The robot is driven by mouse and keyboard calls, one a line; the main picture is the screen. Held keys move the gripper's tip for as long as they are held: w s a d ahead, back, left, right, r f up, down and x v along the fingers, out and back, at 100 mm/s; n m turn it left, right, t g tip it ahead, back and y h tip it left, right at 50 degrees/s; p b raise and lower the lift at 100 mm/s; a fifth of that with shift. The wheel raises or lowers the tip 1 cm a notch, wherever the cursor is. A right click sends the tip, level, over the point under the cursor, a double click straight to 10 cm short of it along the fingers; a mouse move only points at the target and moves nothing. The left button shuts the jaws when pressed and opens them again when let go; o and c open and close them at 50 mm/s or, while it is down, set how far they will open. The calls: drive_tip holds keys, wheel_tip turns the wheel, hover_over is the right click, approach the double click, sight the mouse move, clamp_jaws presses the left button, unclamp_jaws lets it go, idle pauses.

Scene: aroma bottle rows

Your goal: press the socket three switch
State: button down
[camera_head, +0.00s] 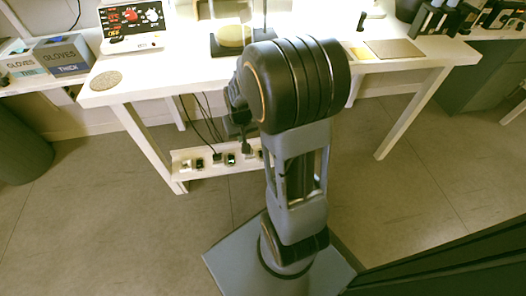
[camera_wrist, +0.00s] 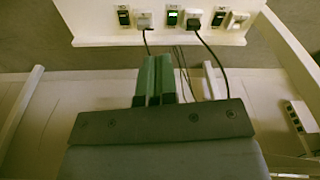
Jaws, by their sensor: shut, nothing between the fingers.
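A white socket strip (camera_wrist: 90,28) crosses the top of the wrist view. It carries a dark switch (camera_wrist: 123,15), a white plug (camera_wrist: 144,19), a green-lit switch (camera_wrist: 172,17), a plug with a black cord (camera_wrist: 193,19), another dark switch (camera_wrist: 218,18) and a white socket (camera_wrist: 237,19). No numbers are readable, so I cannot tell which is socket three. My gripper (camera_wrist: 155,78) is shut and empty, its green fingertips below the strip, between the white plug and the lit switch in the picture. In the head view the strip (camera_head: 210,173) sits low under the table, its right part hidden by my arm.
The white table (camera_head: 195,75) stands above the strip, with legs on both sides. Dark cords (camera_head: 205,118) hang down to the plugs. A second small strip (camera_wrist: 297,115) shows at right in the wrist view. Glove boxes (camera_head: 62,55) and a display (camera_head: 131,24) are at left.

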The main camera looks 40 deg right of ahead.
drive_tip(key=w+d+f+m+p, duration=0.1)
drive_tip(key=w+d+f, duration=0.1)
drive_tip(key=d+f, duration=0.4)
drive_tip(key=w+d+f+m+t+h+p, duration=0.1)
drive_tip(key=w+d+f, duration=0.2)
drive_tip(key=d+f, duration=0.4)
drive_tip(key=x, duration=0.3)
drive_tip(key=shift+s+f, duration=0.2)
drive_tip(key=shift+f, duration=0.1)
drive_tip(key=b+x, duration=0.2)
drive_tip(key=x, duration=0.2)
drive_tip(key=b+x, duration=0.1)
drive_tip(key=x, duration=0.3)
drive_tip(key=s+b+x, duration=0.1)
drive_tip(key=b+x, duration=0.1)
drive_tip(key=x, duration=0.2)
drive_tip(key=shift+w+f+b, duration=0.1)
drive_tip(key=shift+f+b, duration=0.2)
drive_tip(key=shift+f, duration=0.1)
drive_tip(key=shift+a+f+b, duration=0.1)
drive_tip(key=shift+f+b, duration=0.2)
drive_tip(key=shift+f, duration=0.3)
